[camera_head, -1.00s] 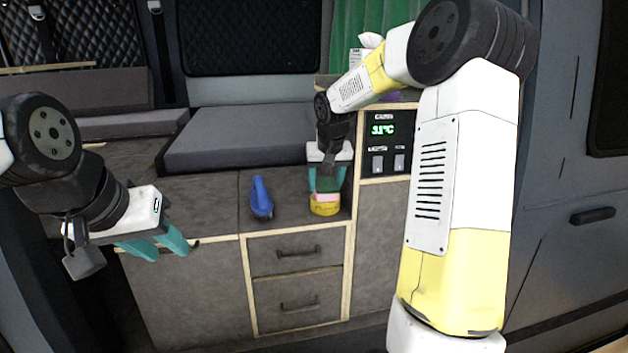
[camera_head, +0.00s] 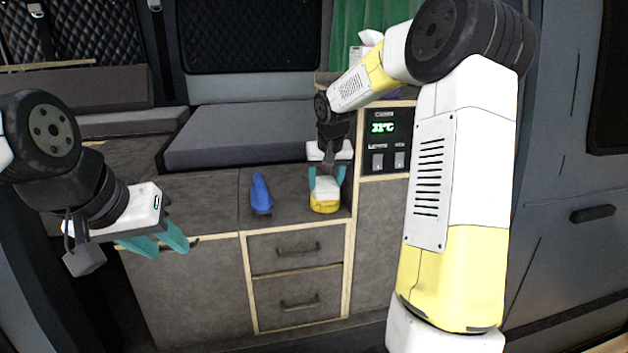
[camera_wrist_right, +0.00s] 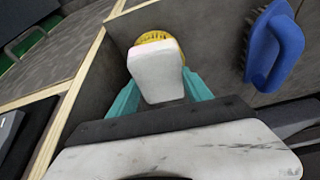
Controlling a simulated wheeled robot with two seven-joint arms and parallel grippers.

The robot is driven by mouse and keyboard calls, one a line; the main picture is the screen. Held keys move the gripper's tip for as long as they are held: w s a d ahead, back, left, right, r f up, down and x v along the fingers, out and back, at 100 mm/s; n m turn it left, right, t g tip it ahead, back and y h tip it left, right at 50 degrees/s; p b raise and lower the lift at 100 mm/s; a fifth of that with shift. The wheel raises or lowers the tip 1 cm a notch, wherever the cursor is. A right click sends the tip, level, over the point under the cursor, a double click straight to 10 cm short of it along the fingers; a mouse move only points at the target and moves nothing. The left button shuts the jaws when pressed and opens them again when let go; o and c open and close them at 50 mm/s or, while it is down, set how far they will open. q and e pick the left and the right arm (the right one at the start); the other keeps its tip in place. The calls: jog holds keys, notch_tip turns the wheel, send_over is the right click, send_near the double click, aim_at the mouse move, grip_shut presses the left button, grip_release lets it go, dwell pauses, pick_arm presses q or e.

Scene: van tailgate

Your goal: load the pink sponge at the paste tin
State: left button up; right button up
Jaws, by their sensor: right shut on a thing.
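The sponge (camera_head: 326,187) shows a pale, nearly white face with a faint pink tinge at its edge. It also shows in the right wrist view (camera_wrist_right: 156,72). My right gripper (camera_head: 326,184) is shut on it, with one teal finger on each side. The yellow paste tin (camera_head: 325,206) stands on the counter directly below the sponge. In the right wrist view the sponge covers most of the tin (camera_wrist_right: 153,37). I cannot tell whether sponge and paste touch. My left gripper (camera_head: 160,240) is empty, its teal fingers apart, in front of the cabinet at the left.
A blue brush (camera_head: 261,194) lies on the counter (camera_head: 287,185) left of the tin; it is also in the wrist view (camera_wrist_right: 272,45). A wooden-edged cabinet with a display (camera_head: 383,128) rises close to the right of my right gripper. Drawers (camera_head: 298,255) are below.

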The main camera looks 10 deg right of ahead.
aim_at(326, 184)
jog(key=shift+f, duration=0.1)
jog(key=shift+r, duration=3.55)
jog(key=shift+s, duration=0.15)
